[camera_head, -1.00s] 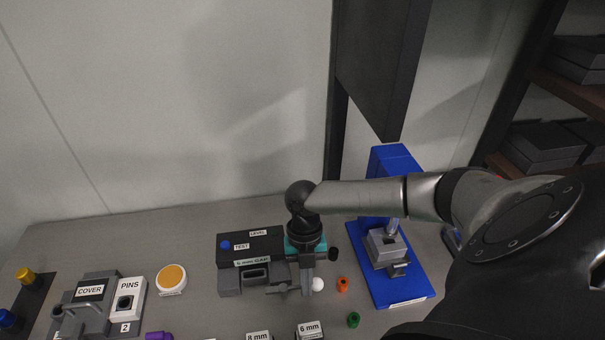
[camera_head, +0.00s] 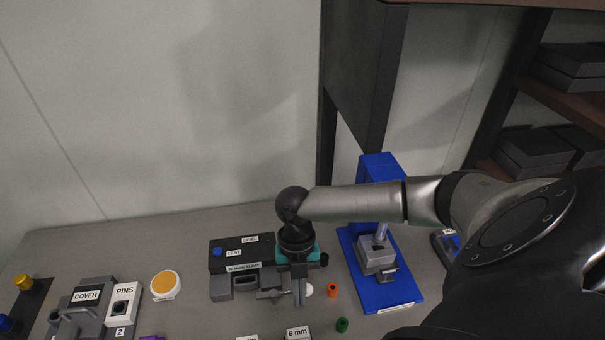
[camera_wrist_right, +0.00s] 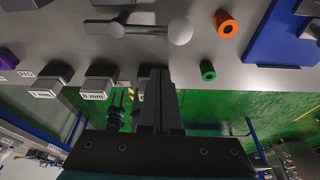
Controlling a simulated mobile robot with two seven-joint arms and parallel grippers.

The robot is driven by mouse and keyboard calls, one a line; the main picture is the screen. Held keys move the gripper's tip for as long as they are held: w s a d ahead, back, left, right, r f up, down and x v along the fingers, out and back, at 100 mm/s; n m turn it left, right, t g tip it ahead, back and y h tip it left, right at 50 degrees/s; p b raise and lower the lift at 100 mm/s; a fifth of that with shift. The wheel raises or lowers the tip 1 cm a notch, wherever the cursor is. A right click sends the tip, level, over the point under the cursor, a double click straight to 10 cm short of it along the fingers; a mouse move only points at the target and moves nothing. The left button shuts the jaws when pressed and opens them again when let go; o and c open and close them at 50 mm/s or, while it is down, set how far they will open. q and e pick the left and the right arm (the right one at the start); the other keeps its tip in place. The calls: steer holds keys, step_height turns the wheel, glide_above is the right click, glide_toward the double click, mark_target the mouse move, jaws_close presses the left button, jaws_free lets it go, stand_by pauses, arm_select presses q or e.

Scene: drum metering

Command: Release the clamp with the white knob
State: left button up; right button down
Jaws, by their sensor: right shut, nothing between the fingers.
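The white knob (camera_head: 307,289) is a small ball just right of my right gripper (camera_head: 299,297) in the head view. In the right wrist view the white knob (camera_wrist_right: 180,31) sits at the end of a short grey clamp lever (camera_wrist_right: 139,29). The lever lies roughly level across that view. In the head view the gripper partly hides the clamp and the grey block (camera_head: 246,283). My left gripper is out of view.
A dark box labelled TEST (camera_head: 234,253) stands behind the clamp. An orange ring (camera_head: 332,290) and a green ring (camera_head: 342,325) lie to the right, before a blue press stand (camera_head: 395,292). Labelled blocks, including 6 mm (camera_head: 298,333), stand near the front edge.

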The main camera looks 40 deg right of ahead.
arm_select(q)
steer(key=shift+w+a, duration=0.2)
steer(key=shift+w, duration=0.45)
arm_select(e)
steer(key=v, duration=0.5)
steer(key=shift+w+a+r, duration=0.1)
steer(key=shift+w+r, duration=0.2)
steer(key=shift+w, duration=0.05)
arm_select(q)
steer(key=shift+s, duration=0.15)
arm_select(e)
steer(key=shift+s, duration=0.1)
